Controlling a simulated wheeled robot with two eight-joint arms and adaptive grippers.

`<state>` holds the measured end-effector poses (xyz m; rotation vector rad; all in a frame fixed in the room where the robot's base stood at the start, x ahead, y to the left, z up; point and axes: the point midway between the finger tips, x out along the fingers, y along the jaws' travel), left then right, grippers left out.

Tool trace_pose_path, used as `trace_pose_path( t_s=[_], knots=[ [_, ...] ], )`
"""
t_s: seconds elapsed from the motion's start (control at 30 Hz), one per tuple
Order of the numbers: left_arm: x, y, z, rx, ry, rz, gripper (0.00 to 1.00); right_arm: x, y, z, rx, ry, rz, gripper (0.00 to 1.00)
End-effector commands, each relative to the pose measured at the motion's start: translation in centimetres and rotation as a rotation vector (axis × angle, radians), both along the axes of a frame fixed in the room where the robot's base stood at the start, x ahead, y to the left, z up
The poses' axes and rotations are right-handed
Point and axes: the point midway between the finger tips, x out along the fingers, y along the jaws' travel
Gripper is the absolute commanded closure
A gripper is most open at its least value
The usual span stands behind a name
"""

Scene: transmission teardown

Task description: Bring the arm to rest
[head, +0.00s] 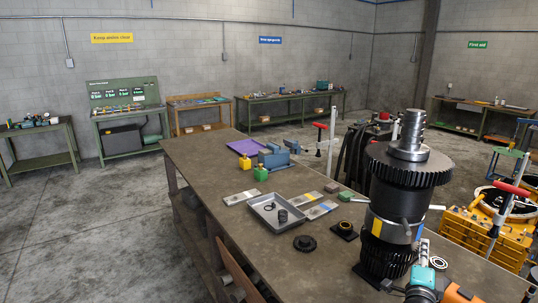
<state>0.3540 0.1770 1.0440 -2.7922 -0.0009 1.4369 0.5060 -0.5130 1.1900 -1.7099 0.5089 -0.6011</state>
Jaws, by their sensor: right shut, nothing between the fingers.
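The main bench (215,175) runs from the middle of the view to the bottom right. A tall dark gear stack (395,205) with a stepped metal shaft stands upright near its right end. My right gripper (388,286) is low at the bottom right, in front of the stack's foot. It is shut and empty. Whether it touches the stack is hard to tell. My left gripper is out of view.
A grey tray (262,213) with dark rings, a loose gear (304,243), a black block (345,231), a blue vise (272,157) and a purple tray (245,147) are on the bench. A yellow crate (480,234) stands right. Open floor lies left.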

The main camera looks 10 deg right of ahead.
Motion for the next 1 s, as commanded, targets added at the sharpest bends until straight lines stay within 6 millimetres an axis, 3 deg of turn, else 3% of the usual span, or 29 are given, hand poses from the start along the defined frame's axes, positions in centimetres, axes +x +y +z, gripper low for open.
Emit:
trace_pose_path(
  t_s=[0.1,0.2,0.27,0.3,0.4,0.5,0.6,0.7,1.0],
  knots=[
    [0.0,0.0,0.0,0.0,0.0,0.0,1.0,2.5,8.7,-0.7,-0.124,0.235,0.213,1.0],
    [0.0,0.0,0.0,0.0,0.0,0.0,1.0,2.6,16.7,-2.7,-0.276,0.469,0.414,1.0],
    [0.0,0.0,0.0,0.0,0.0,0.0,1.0,1.5,21.1,-4.3,-0.378,0.609,0.535,1.0],
    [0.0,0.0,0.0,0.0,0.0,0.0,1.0,0.3,23.8,-5.6,-0.452,0.704,0.615,1.0],
    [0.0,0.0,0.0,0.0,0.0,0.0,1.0,-4.0,29.1,-8.8,-0.638,0.928,0.799,1.0],
    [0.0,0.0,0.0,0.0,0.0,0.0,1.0,-8.6,32.0,-11.6,-0.802,1.11,0.942,1.0],
    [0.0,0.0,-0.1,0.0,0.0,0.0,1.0,-12.3,33.1,-13.4,-0.919,1.241,1.037,1.0],
    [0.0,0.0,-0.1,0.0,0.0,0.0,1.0,-14.5,33.4,-14.4,-0.987,1.317,1.088,1.0],
    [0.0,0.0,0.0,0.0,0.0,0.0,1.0,-15.3,33.3,-14.7,-1.011,1.349,1.107,1.0]
  ],
)
